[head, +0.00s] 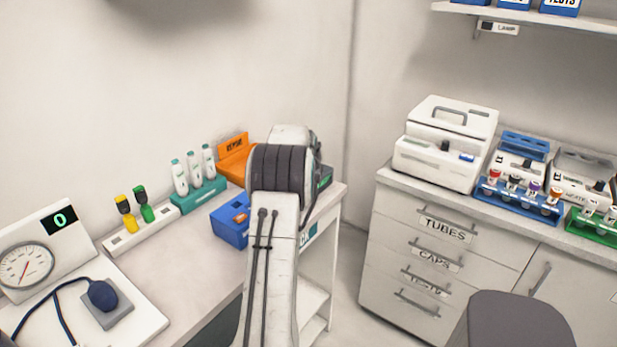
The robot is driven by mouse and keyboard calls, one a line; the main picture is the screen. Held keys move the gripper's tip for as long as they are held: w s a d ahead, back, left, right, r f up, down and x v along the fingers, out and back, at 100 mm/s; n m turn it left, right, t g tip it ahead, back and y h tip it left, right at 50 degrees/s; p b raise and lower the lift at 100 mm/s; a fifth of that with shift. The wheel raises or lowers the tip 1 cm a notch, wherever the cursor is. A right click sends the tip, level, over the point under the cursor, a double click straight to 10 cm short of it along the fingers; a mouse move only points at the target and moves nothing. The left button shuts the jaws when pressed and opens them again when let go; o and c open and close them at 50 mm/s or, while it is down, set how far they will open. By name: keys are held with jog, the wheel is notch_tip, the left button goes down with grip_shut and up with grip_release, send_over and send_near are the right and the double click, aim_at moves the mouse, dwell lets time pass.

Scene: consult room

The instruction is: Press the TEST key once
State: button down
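I cannot make out a key marked TEST in the head view. A white panel at the far left has a round dial gauge (25,266) and a dark display (60,219) with a green 0. A blue bulb (102,295) with a dark tube rests on a grey pad in front of it. My arm rises through the middle of the view and hides part of the desk and what lies behind it. My gripper is not visible; the arm's far end hides that area.
The desk (195,267) also holds a white strip with yellow and green plugs (135,210), a teal rack (197,195), an orange holder (235,160) and a blue box (230,220). White machines (447,140) and tube racks stand on the right cabinet (440,245). A dark chair (515,320) is in front.

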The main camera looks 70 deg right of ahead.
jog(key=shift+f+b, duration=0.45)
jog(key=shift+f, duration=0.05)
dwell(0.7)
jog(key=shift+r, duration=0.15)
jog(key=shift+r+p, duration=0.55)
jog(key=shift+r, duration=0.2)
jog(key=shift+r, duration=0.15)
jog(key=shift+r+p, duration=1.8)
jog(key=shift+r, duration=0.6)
